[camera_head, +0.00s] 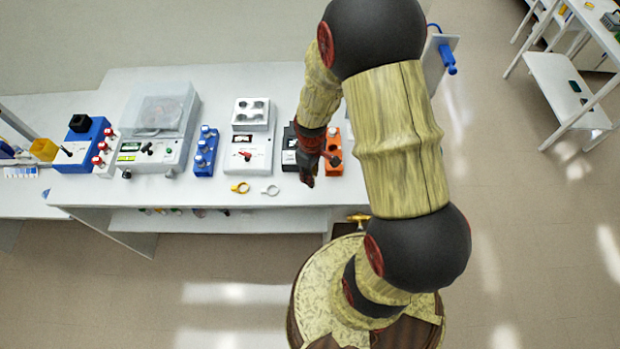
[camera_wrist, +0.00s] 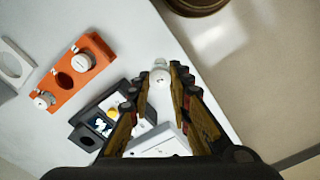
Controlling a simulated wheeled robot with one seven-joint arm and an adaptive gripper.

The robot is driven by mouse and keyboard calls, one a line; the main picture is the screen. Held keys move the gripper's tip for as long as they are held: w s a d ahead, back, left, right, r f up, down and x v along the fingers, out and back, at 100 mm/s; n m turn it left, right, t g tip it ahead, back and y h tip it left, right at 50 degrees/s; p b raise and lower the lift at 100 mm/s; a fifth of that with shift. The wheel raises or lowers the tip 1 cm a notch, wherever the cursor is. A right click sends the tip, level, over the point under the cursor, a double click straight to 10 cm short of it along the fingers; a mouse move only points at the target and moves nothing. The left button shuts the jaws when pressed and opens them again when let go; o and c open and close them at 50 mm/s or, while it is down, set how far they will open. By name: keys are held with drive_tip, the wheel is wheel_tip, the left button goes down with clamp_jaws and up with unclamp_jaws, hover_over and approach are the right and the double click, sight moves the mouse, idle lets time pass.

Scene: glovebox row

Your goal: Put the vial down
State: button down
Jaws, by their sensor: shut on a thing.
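My gripper (camera_wrist: 156,80) is shut on a vial (camera_wrist: 160,77), whose round white top shows between the fingertips in the wrist view. An orange rack (camera_wrist: 97,45) lies to the left of the fingers there, apart from them. It has white-capped vials at both ends and an empty dark hole in the middle. In the head view my gripper (camera_head: 308,178) hangs at the front edge of the bench, just left of the orange rack (camera_head: 333,168). The held vial cannot be made out in that view.
A black device with a small display (camera_wrist: 102,124) lies left of the fingers. On the bench (camera_head: 215,185) stand a white meter box (camera_head: 257,166), a blue rack (camera_head: 205,160) and a balance-like device (camera_head: 160,125). A yellow ring (camera_head: 240,188) and a white ring (camera_head: 270,190) lie near the front edge.

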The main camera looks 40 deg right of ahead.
drive_tip(key=shift+w+d+f, duration=0.1)
drive_tip(key=shift+w+f, duration=0.15)
drive_tip(key=shift+f, duration=0.6)
drive_tip(key=shift+w+d+f, duration=0.1)
drive_tip(key=shift+w+f, duration=0.1)
drive_tip(key=shift+f, duration=0.6)
drive_tip(key=shift+w+d+f, duration=0.1)
drive_tip(key=shift+w+f, duration=0.15)
drive_tip(key=shift+f, duration=0.6)
drive_tip(key=shift+f, duration=0.15)
drive_tip(key=c, duration=1.6)
unclamp_jaws()
drive_tip(key=shift+c, duration=0.2)
